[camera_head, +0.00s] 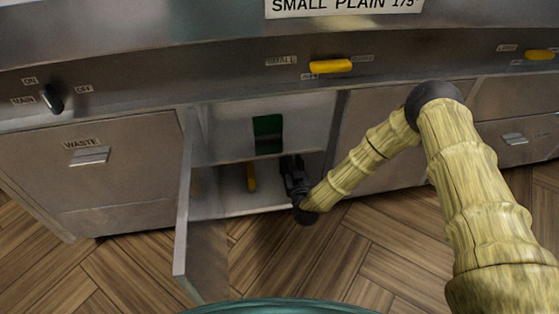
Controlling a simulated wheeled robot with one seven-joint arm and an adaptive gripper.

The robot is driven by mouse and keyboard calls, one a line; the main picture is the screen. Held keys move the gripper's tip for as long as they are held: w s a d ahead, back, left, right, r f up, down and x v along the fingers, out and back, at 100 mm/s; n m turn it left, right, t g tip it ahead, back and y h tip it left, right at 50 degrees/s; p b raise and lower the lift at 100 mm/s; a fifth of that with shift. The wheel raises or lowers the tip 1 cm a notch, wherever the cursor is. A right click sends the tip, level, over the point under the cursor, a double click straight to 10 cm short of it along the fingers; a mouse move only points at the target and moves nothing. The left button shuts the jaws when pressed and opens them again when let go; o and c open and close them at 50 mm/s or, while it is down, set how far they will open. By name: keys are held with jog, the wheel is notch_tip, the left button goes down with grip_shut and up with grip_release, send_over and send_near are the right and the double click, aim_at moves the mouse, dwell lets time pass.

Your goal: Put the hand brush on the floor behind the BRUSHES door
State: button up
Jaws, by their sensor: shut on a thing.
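My gripper (291,164) is black and reaches into the low open compartment (225,206) from its right side. It is shut, but its fingers are small and dark, and what lies between them is hard to make out. The hand brush is not clearly seen; the gripper hides much of the spot. A dark green block (268,134) shows just up and left of the fingertips; I cannot tell whether it is part of the brush. The compartment's door (188,215) stands open at the left; no BRUSHES label is readable.
A WASTE door (90,180) is shut at the left. Yellow handles (330,66) and a dark knob (51,98) line the front above. The wooden floor (360,250) is clear in front. The open door juts out left of my arm.

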jog(key=shift+w+a+f+b, duration=0.5)
jog(key=shift+w+f+b, duration=0.3)
jog(key=shift+w, duration=0.4)
jog(key=shift+w+a+f+b, duration=0.6)
jog(key=shift+w+b, duration=0.4)
jog(key=shift+w, duration=0.25)
jog(key=shift+w+a+f+b, duration=0.45)
jog(key=shift+w+f+b, duration=0.4)
jog(key=shift+w, duration=0.35)
jog(key=shift+f, duration=0.5)
jog(key=o, duration=1.1)
